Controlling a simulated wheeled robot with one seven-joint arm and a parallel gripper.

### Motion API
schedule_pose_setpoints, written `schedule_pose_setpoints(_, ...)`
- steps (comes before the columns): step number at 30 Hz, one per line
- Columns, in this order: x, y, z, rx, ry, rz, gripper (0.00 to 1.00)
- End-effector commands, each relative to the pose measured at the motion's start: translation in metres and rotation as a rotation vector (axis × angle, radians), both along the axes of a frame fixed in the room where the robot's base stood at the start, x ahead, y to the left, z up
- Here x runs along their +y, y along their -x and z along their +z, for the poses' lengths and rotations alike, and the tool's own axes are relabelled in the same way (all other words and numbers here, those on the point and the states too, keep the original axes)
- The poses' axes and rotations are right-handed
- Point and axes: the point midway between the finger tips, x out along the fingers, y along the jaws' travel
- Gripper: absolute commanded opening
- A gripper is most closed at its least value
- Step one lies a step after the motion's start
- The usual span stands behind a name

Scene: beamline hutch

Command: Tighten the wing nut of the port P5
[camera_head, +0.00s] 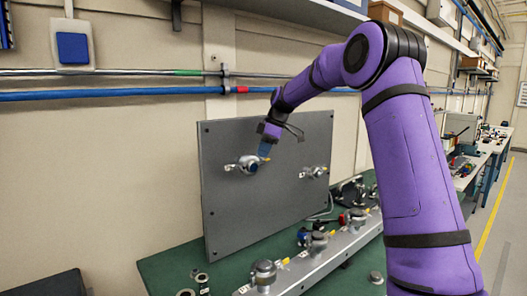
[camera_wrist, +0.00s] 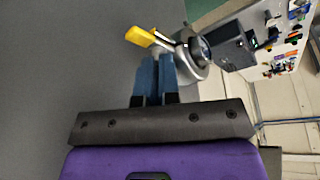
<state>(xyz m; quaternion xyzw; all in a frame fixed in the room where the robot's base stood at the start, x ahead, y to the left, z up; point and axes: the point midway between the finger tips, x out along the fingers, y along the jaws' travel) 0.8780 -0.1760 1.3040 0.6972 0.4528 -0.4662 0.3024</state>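A grey upright panel (camera_head: 235,215) carries two clamped ports. The left port (camera_head: 248,165) has a silver clamp, a dark blue centre and a yellow wing nut (camera_head: 265,159). The right port (camera_head: 314,172) is similar. Their small labels are unreadable, so I cannot tell which is P5. My gripper (camera_head: 263,152) is at the left port, beside its yellow wing nut. In the wrist view, the blue fingers (camera_wrist: 157,62) lie together, with nothing visible between them. The silver clamp (camera_wrist: 191,62) is just beyond and right of the tips; the yellow wing (camera_wrist: 140,36) is beyond them. Contact is unclear.
A green bench top (camera_head: 185,262) lies below the panel. A metal rail (camera_head: 335,250) with several more clamped ports stands in front. Blue and grey pipes (camera_head: 110,94) run along the wall behind. A long side bench (camera_head: 480,165) is at the right, beside open floor.

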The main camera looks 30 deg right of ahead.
Motion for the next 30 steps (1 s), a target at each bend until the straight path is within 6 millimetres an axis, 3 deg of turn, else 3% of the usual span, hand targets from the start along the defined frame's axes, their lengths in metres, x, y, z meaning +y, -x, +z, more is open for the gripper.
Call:
schedule_pose_setpoints(2,0.000,-0.001,0.001,-0.003,0.000,0.000,0.00)
schedule_pose_setpoints(6,0.000,0.000,0.001,-0.002,0.000,0.000,0.29)
schedule_pose_setpoints(19,-0.004,0.001,0.010,-0.002,0.000,0.000,0.30)
schedule_pose_setpoints(30,-0.027,0.011,0.070,-0.005,0.001,-0.002,0.30)
